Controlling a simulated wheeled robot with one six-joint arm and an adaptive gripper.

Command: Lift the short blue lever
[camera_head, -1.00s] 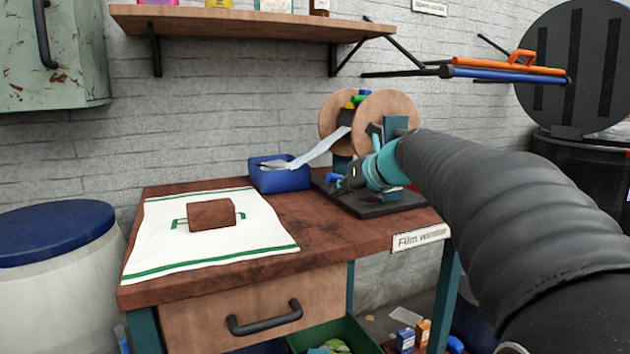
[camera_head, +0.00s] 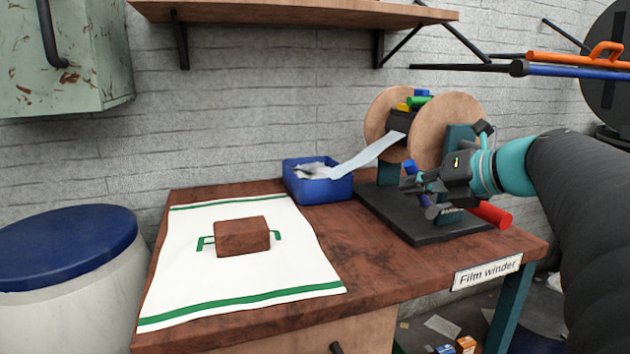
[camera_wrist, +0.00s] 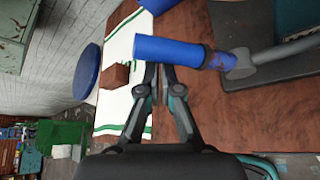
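The short blue lever (camera_head: 410,166) is on the near side of the film winder (camera_head: 447,125). Its blue grip also crosses the wrist view (camera_wrist: 168,50), joined to a grey rod on the right. My gripper (camera_head: 408,184) is just below the blue grip in the head view, with its fingers pointing left. In the wrist view the fingers (camera_wrist: 158,75) are close together with nothing seen between them, and the blue grip covers their tips. I cannot tell whether they touch it. A red handle (camera_head: 490,214) sticks out below my gripper.
The winder stands on a dark base plate (camera_head: 400,222) on the brown table (camera_head: 390,285). A brown block (camera_head: 242,236) lies on a white cloth (camera_head: 205,292) at left. A shelf (camera_head: 300,12) hangs above.

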